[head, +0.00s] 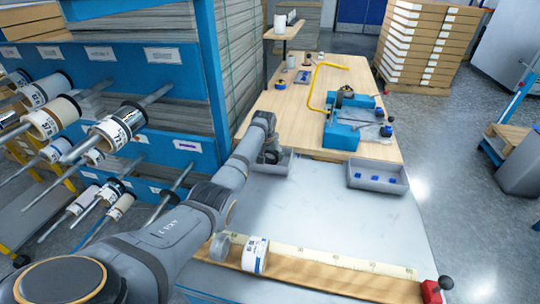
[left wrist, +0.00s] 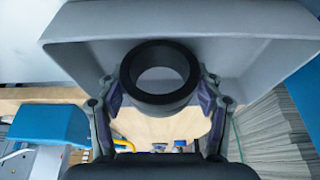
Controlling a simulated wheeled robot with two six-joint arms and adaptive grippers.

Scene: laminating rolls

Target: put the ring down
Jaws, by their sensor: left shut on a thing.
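In the left wrist view, a black ring (left wrist: 160,100) sits between the two fingers of my left gripper (left wrist: 164,88), which is shut on it. The ring's round opening faces the camera. Behind it is the inside of a grey bin (left wrist: 85,32); I cannot tell whether the ring touches the bin. In the head view, my left gripper (head: 270,152) reaches down at the left grey bin (head: 284,166). The arm and gripper hide the ring there. My right gripper is not in view.
A second grey bin (head: 377,186) with blue pieces stands to the right. A blue fixture (head: 345,134) with a yellow hose (head: 312,88) is behind. A white roll (head: 254,255) lies by a measuring strip (head: 340,262) in front. A roll rack (head: 110,70) is on the left. The pale worktop's middle is clear.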

